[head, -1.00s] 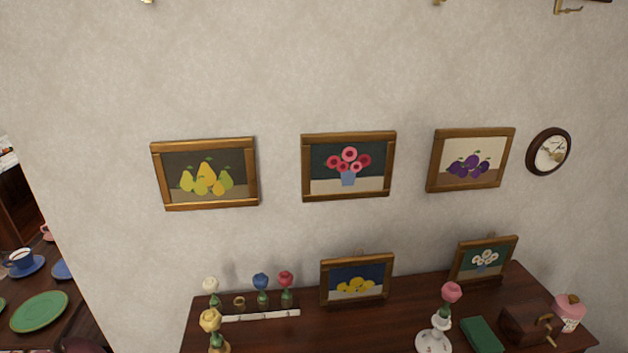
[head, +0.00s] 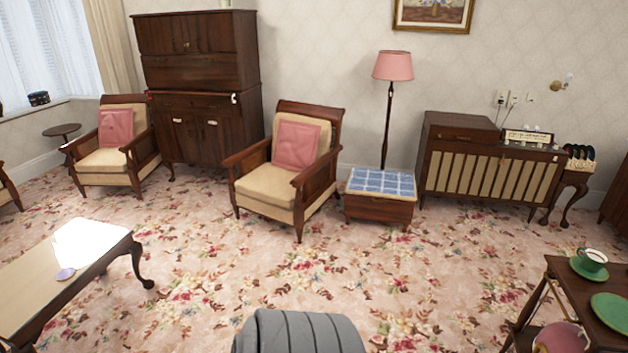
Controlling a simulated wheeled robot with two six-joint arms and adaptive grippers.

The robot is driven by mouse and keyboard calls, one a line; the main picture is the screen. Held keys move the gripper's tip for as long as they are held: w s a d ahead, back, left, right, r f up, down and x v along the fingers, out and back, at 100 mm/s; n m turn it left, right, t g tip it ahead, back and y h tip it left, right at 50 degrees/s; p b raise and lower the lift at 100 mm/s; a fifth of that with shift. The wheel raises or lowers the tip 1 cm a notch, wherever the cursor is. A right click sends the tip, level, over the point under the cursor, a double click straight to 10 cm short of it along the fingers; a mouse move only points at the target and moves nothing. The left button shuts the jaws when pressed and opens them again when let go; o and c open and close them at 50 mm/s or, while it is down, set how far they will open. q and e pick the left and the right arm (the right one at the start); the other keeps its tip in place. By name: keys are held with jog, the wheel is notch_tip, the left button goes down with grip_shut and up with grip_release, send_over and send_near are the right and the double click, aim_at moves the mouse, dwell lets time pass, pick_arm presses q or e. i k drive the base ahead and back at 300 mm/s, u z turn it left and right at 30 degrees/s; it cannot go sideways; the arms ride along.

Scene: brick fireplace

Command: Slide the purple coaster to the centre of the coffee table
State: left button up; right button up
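The purple coaster (head: 65,274) lies flat on the coffee table (head: 35,283) at the left of the head view. It is a small pale purple disc near the table's right-hand long edge. Bright glare covers the far end of the table top. The near left part of the table is cut off by the picture edge. Neither of my grippers shows in the head view.
Two armchairs (head: 113,146) (head: 290,165) with pink cushions stand beyond the table. A trolley (head: 560,297) with a green cup (head: 592,259) and green plate (head: 612,311) stands at the right. A blue-topped box (head: 380,195) is beside the lamp (head: 388,110). Flowered carpet between is clear.

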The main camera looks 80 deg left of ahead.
aim_at(68, 273)
jog(key=u, duration=3.85)
jog(key=i, duration=1.55)
jog(key=z, duration=0.35)
jog(key=i, duration=1.4)
jog(key=u, duration=0.8)
jog(key=i, duration=1.35)
jog(key=u, duration=0.35)
